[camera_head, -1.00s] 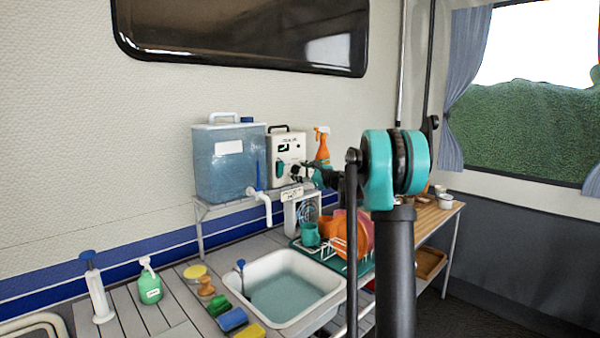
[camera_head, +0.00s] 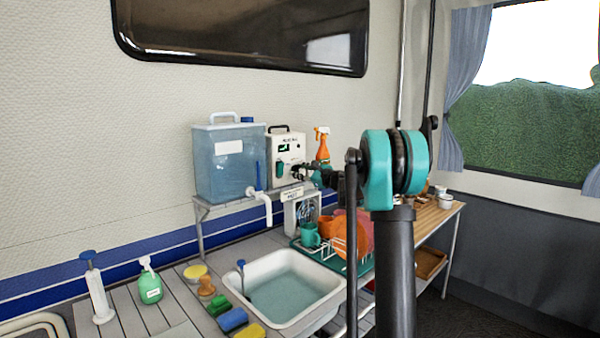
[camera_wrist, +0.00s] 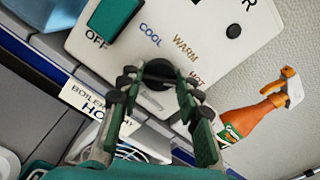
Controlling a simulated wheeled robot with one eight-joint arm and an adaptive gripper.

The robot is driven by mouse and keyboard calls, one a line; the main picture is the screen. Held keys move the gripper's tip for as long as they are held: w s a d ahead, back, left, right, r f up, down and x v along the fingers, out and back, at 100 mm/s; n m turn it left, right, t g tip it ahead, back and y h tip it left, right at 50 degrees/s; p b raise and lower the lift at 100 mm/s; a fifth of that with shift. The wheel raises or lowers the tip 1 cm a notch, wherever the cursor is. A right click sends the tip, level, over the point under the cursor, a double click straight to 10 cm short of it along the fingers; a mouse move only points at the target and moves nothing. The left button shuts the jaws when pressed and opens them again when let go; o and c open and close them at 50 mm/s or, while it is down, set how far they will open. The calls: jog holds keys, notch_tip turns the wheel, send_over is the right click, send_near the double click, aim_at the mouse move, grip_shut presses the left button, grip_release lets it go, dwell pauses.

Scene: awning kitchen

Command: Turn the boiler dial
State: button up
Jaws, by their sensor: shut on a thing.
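The boiler (camera_head: 286,150) is a white box with a black top handle, standing on a raised shelf next to the blue water tank. In the wrist view its white front panel (camera_wrist: 215,35) carries the words OFF, COOL, WARM and HOT. The black round dial (camera_wrist: 159,72) sits below these words. My gripper (camera_wrist: 158,88) has its two fingers on either side of the dial and is shut on it. In the head view my gripper (camera_head: 300,172) reaches the boiler's front from the right. The dial's pointer is hidden, so its setting cannot be told.
The blue water tank (camera_head: 230,165) with a white tap stands left of the boiler. An orange spray bottle (camera_head: 322,146) stands close on its right. A sink (camera_head: 285,268) and dish rack (camera_head: 338,262) are below. A label card (camera_wrist: 88,103) shows below the panel.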

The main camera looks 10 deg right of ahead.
jog(key=n, duration=0.7)
jog(key=shift+f+n, duration=0.1)
jog(key=shift+n, duration=0.3)
jog(key=n, duration=0.3)
jog(key=shift+a+f+n, duration=0.1)
jog(key=shift+n, duration=0.2)
jog(key=n, duration=0.3)
jog(key=shift+n, duration=0.4)
jog(key=n, duration=0.4)
jog(key=shift+f, duration=0.1)
jog(key=shift+n, duration=2.1)
